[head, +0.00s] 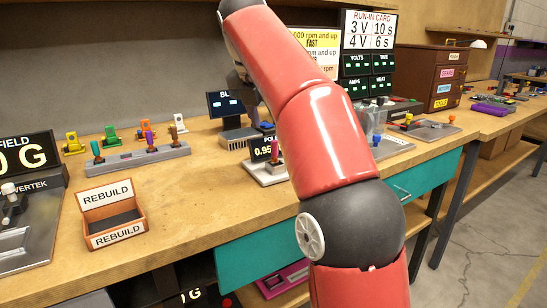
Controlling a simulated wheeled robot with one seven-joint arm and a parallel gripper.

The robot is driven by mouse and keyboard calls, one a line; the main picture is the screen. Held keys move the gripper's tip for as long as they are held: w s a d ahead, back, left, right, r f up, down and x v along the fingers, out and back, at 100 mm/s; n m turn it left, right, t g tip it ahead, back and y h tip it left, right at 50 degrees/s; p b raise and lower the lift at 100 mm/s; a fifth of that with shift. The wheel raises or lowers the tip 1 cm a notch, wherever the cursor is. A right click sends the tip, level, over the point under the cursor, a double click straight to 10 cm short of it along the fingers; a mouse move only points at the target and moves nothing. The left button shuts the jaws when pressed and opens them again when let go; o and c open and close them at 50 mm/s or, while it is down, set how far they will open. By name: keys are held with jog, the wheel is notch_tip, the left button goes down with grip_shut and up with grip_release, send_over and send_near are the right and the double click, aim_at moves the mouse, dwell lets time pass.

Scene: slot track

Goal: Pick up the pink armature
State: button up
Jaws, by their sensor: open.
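A small upright piece with a pinkish-red top, which looks like the pink armature (275,153), stands on a light grey tester beside a black display reading 0.95. My gripper (241,82) is the dark shape above and behind that tester, partly covered by my red arm. Its jaws are open, and I see nothing held in them. Its fingertips are hard to make out.
An open wooden REBUILD box (110,224) stands at the front left. Colored clips (110,135) line the back. A blue-lit display (225,104) stands behind the tester. A brown drawer cabinet (432,78) is at the right. The wooden bench between box and tester is clear.

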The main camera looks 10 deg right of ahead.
aim_at(274, 141)
jog(key=x, duration=0.3)
jog(key=s+x, duration=0.1)
jog(key=x, duration=0.1)
jog(key=shift+w+d+f, duration=0.1)
jog(key=shift+d+f, duration=0.15)
jog(key=shift+f, duration=0.2)
jog(key=shift+w+d+f, duration=0.1)
jog(key=shift+w+f, duration=0.1)
jog(key=shift+f, duration=0.3)
grip_shut()
